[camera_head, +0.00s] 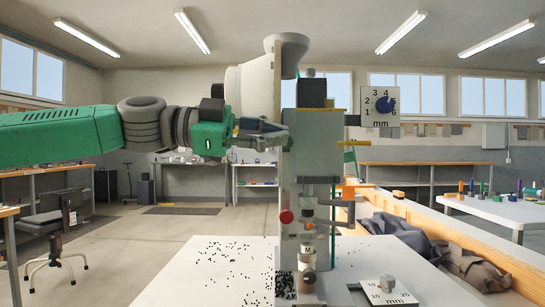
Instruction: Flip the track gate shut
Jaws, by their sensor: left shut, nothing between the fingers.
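The eyelet press (314,150) is a tall grey machine in the middle of the head view, standing on a white table (200,285). My left gripper (284,134) comes in from the left at the upper part of the press. It is shut and empty, with its fingertips at the left edge of the grey body; I cannot tell whether they touch it. I cannot tell which part is the track gate. My right gripper is not in view.
A white hopper (252,85) and funnel top the press. A dial plate (381,105) is at its upper right. A red knob (286,217) is on its front. Small black eyelets (232,262) lie scattered on the table. A plate with a knob (388,290) lies at the front right.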

